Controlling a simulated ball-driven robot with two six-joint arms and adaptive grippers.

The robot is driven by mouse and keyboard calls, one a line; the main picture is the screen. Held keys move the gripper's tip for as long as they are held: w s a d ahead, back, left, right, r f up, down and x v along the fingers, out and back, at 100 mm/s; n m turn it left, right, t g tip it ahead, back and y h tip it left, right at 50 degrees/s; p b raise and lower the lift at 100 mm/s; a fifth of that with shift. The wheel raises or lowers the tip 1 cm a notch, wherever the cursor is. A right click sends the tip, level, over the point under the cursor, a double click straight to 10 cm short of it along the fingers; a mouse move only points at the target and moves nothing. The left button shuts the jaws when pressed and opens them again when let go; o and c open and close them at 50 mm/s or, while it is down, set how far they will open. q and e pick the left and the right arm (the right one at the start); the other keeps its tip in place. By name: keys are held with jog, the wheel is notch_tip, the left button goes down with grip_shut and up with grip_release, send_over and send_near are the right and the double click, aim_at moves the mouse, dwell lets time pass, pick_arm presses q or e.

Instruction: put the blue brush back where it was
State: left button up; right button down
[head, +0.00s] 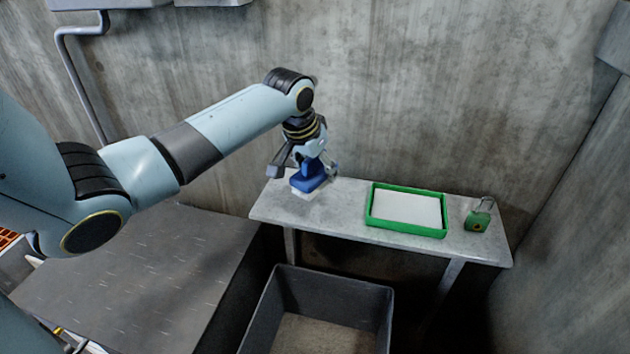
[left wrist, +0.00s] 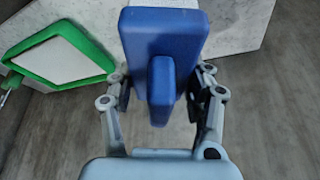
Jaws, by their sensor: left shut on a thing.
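The blue brush (head: 308,177) has a blue block body and pale bristles below. It is at the left end of the grey table (head: 335,219) in the head view. My left gripper (head: 311,168) is shut on its handle from above. In the left wrist view the blue brush (left wrist: 163,55) fills the middle, its handle between the fingers of my left gripper (left wrist: 160,95). I cannot tell whether the bristles touch the tabletop or hang just above it. My right gripper is not in view.
A green-rimmed tray (head: 407,232) with a white inside lies on the table, right of the brush. A dark open bin (head: 335,281) is on the floor in front. Concrete walls close off the back and right.

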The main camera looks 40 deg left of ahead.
aim_at(314, 170)
pick_arm(q)
jog(key=shift+w+a+f, duration=0.35)
jog(key=shift+a+f, duration=0.2)
jog(key=shift+a, duration=0.15)
jog(key=shift+w+a+f, duration=0.15)
jog(key=shift+a+f, duration=0.15)
jog(key=shift+a, duration=0.15)
jog(key=shift+f+b, duration=0.35)
notch_tip(314, 170, down, 3)
jog(key=shift+f+b, duration=0.1)
jog(key=shift+b, duration=0.3)
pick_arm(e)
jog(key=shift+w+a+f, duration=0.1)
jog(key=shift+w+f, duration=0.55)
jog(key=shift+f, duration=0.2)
pick_arm(q)
jog(key=shift+f, duration=0.1)
jog(key=o, duration=1.1)
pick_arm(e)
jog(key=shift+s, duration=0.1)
